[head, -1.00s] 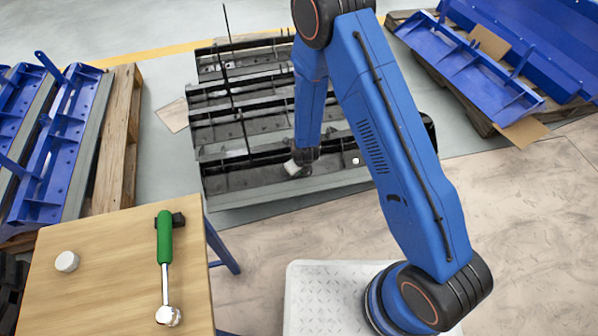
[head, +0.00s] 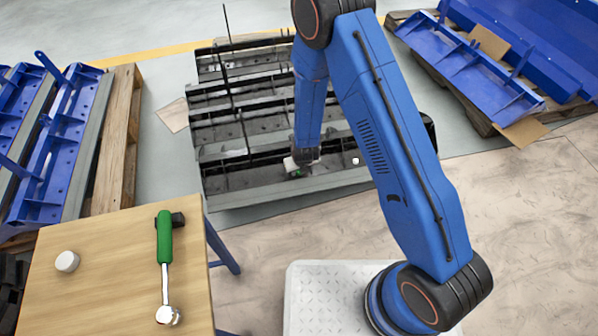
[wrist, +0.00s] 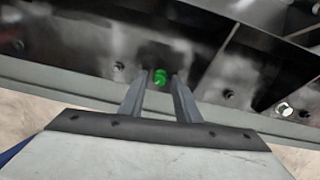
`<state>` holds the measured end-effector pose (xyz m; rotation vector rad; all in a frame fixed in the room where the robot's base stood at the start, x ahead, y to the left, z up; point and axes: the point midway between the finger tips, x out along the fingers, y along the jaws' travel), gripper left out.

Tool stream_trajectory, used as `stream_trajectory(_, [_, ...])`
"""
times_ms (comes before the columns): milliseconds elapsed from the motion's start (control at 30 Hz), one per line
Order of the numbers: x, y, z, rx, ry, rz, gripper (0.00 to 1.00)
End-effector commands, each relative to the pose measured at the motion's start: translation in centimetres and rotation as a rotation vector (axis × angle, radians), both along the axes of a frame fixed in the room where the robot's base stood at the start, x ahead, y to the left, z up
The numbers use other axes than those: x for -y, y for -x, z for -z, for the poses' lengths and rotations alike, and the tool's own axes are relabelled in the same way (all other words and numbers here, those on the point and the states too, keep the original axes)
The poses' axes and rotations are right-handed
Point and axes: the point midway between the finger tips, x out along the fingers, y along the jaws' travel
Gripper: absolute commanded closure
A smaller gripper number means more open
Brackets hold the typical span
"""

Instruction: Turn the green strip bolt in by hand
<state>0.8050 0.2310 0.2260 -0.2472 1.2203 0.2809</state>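The green strip bolt (wrist: 160,77) shows in the wrist view as a small bright green head against the dark metal carrier (wrist: 85,45). It lies between the tips of my gripper (wrist: 159,84), with a narrow gap seeming to show on each side. My gripper's fingers are apart and I see no clear contact with the bolt. In the head view my gripper (head: 295,170) is low at the front strip of the carrier (head: 235,200), and a speck of green shows there. How deep the bolt sits cannot be told.
A bright silver bolt head (wrist: 284,110) sits right of the green one. A ratchet wrench with a green handle (head: 165,240) and a white round cap (head: 67,261) lie on the wooden table (head: 110,290). Pallets with blue parts (head: 470,70) stand on both sides.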

Motion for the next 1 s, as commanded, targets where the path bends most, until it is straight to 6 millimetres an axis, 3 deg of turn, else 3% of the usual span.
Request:
stream_trajectory(600, [-0.01,-0.03,0.01,0.060,0.237,-0.709,0.70])
stream_trajectory(867, [-0.02,-0.03,0.01,0.072,0.284,-0.848,0.70])
stream_trajectory(1000, [-0.01,-0.04,0.01,0.086,0.340,-1.014,0.70])
